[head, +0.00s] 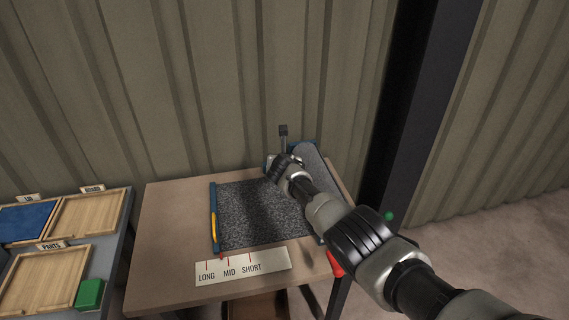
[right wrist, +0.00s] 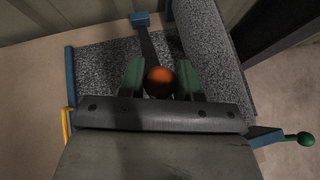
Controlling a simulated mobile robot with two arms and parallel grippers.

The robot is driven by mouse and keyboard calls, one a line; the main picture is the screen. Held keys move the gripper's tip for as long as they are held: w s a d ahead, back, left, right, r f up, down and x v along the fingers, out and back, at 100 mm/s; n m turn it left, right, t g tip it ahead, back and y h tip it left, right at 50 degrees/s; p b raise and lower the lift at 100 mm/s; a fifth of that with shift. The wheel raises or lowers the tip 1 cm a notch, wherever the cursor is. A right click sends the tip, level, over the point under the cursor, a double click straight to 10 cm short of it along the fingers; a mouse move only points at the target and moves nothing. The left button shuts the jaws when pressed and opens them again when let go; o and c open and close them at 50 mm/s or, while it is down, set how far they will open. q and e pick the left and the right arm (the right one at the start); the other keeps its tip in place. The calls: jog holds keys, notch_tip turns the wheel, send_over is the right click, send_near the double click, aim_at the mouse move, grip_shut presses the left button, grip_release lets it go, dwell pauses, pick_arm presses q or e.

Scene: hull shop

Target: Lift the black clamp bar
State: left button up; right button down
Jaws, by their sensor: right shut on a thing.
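The black clamp bar (right wrist: 149,46) shows in the right wrist view as a narrow dark strip. It runs from a small blue block (right wrist: 140,19) toward an orange-brown ball knob (right wrist: 160,80). My right gripper (right wrist: 160,78) has its green fingers on either side of the knob and is shut on it. The fingers and palm hide the near part of the bar. In the head view my right gripper (head: 279,163) is at the back of the speckled grey sheet (head: 250,215), and it hides the bar there. My left gripper is not in view.
A grey roll (head: 312,165) lies at the table's right side. A blue rail with a yellow handle (head: 213,227) edges the sheet's left. A LONG/MID/SHORT label (head: 243,267) is in front. Wooden trays (head: 45,278) and a green block (head: 90,293) stand left. A dark post (head: 415,110) rises right.

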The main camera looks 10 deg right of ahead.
jog(key=shift+w+r, duration=0.2)
jog(key=shift+r, duration=0.25)
jog(key=c, duration=1.1)
grip_release()
jog(key=o, duration=0.3)
jog(key=shift+f, duration=0.2)
